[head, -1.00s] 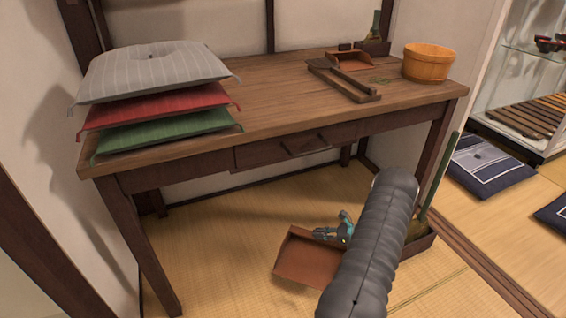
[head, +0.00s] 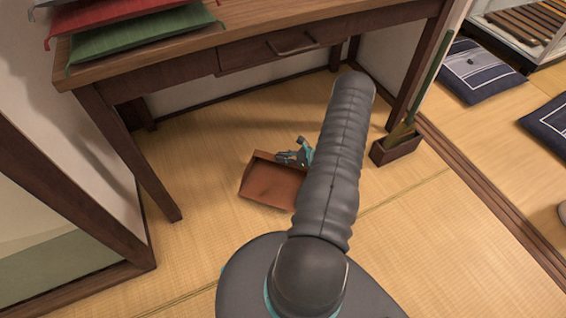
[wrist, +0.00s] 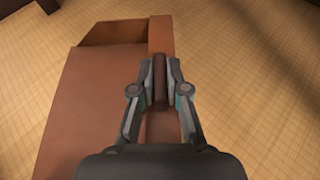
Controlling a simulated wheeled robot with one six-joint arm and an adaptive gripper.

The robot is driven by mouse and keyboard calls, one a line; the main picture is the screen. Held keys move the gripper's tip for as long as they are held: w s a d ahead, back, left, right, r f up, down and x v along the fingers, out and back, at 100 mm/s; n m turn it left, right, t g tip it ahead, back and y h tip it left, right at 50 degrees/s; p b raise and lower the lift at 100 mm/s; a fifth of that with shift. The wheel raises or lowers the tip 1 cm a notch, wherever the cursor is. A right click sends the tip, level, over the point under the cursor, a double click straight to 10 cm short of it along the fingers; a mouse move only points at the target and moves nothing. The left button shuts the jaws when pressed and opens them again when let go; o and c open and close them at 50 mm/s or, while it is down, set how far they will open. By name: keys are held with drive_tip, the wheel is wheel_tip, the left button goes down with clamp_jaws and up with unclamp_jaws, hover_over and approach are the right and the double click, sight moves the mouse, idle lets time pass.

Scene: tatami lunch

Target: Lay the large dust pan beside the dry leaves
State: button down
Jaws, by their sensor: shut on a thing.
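The large dust pan (head: 270,186) is reddish brown, with a wide flat tray and raised walls. In the head view it is low over the tatami in front of the desk; I cannot tell whether it touches the floor. My gripper (head: 297,155) is at its back right side. In the wrist view my gripper (wrist: 160,78) is shut on a dark brown bar, seemingly the handle of the dust pan (wrist: 100,100), whose tray spreads to the left. My arm hides part of the pan's right side. No dry leaves show in the current views.
The wooden desk (head: 225,62) stands behind, with cushions (head: 150,30) at its left end and a leg near the pan's left. A broom stands in a brown box (head: 396,150) at the right. Navy cushions (head: 480,72) lie farther right. Tatami around the pan is clear.

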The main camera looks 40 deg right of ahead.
sight(283, 168)
drive_tip(key=shift+f, duration=1.85)
drive_tip(key=shift+f+b, duration=0.2)
drive_tip(key=shift+b, duration=0.15)
drive_tip(key=c, duration=1.2)
unclamp_jaws()
drive_tip(key=shift+r, duration=0.1)
